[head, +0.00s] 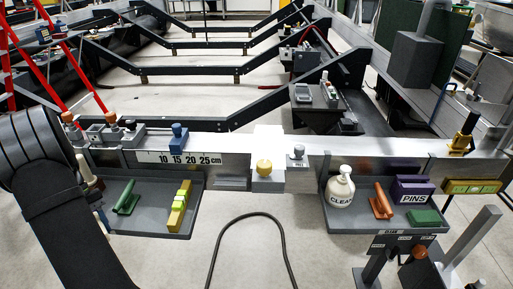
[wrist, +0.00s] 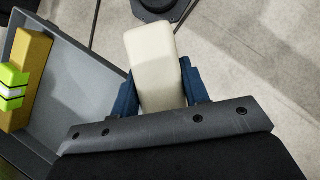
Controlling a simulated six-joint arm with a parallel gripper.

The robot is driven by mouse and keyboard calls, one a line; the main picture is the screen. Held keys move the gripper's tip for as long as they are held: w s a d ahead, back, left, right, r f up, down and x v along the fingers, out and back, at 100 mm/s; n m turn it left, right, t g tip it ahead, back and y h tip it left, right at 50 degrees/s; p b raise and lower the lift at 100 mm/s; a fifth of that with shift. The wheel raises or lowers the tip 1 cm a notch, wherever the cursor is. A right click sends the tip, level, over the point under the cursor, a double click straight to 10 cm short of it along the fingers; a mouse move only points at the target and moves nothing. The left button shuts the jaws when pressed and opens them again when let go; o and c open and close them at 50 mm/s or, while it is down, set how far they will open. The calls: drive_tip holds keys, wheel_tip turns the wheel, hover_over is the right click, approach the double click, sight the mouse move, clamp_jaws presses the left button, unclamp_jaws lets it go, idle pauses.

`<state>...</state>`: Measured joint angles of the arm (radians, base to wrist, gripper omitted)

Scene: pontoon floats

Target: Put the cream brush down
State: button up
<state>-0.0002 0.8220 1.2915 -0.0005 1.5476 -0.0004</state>
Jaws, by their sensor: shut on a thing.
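The cream brush (wrist: 155,75) is held between the blue fingers of my gripper (wrist: 158,98), seen in the wrist view as a pale, rounded-edged block. Its far end points away over the floor, just right of the grey tray's edge (wrist: 100,62). Its underside is hidden. In the head view, my dark arm at the left covers the gripper; a small cream piece (head: 86,170) beside the arm may be part of the brush, but I cannot tell.
The left tray (head: 150,226) holds a green tool (head: 126,198) and a yellow block with a lime band (head: 180,205). The right tray (head: 340,217) holds a cream bottle (head: 340,187), an orange-brown tool (head: 381,200) and a purple PINS box (head: 411,189). A cable (head: 280,230) lies between them.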

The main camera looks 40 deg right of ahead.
sight(160, 205)
drive_tip(key=shift+w, duration=0.1)
